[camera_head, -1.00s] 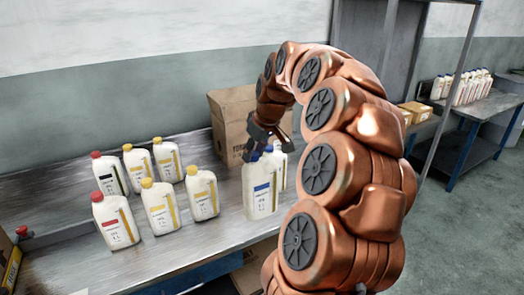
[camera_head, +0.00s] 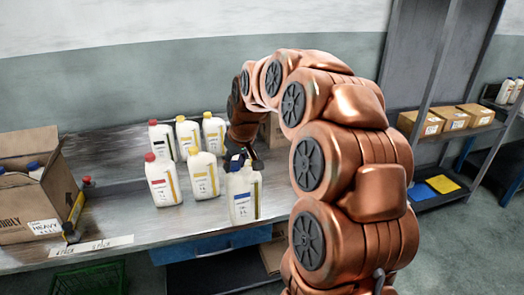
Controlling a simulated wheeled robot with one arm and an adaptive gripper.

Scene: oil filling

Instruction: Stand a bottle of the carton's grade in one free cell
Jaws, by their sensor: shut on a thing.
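A white bottle with a blue label band (camera_head: 243,197) is in my gripper (camera_head: 241,163), which is shut at its top, in front of the standing bottles. It looks upright; I cannot tell whether its base clears the bench. The open brown carton (camera_head: 22,215) stands at the left with a label reading HEAVY. Blue caps show inside it, one at its right side (camera_head: 35,168); its cells are mostly hidden. Red-capped bottles (camera_head: 163,182) and yellow-capped bottles (camera_head: 203,177) stand on the bench left of and behind the held bottle.
The workbench (camera_head: 130,215) has bare room between the carton and the bottles. A small dark scanner-like item (camera_head: 70,232) and a red-topped item (camera_head: 88,182) are beside the carton. A green crate (camera_head: 90,280) is below. A shelf with boxes (camera_head: 453,118) is at the right.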

